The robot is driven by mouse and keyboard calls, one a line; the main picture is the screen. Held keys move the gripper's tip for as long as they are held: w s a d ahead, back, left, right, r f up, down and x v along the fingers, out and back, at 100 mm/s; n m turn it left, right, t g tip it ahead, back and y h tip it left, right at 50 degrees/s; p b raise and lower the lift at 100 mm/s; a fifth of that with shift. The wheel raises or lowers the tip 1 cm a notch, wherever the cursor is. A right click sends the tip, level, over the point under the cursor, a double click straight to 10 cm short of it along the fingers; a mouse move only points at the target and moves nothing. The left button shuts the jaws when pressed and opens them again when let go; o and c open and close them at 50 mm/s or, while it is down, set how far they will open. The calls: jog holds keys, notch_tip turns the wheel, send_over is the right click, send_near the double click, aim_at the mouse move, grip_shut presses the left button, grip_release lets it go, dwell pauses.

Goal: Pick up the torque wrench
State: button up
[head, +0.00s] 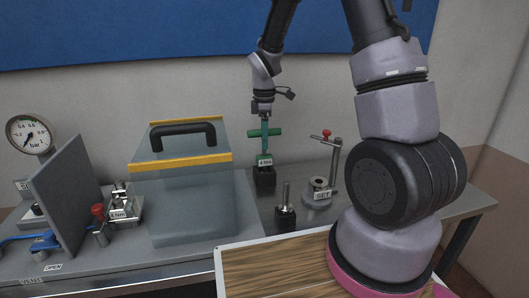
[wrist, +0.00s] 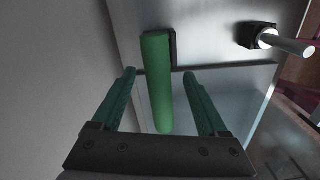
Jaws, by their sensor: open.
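The torque wrench has a green T-handle (head: 277,131) and stands upright in a black holder (head: 264,180) on the bench. A green piece with a "4 Nm" label shows just above the holder. My gripper (head: 265,145) points down at the handle from above. In the wrist view the green handle bar (wrist: 157,95) lies lengthwise between the two teal fingers of my gripper (wrist: 160,74). The fingers are apart, with a visible gap on each side of the bar. The wrench's shaft is mostly hidden in both views.
A clear box with a black handle and yellow edges (head: 181,162) stands left of the wrench. A grey panel (head: 70,195) and gauge (head: 30,133) are far left.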

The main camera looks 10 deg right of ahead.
aim_at(264, 155)
notch_tip(264, 155, down, 5)
jog(key=shift+f, duration=0.15)
jog(key=shift+c, duration=0.3)
grip_shut()
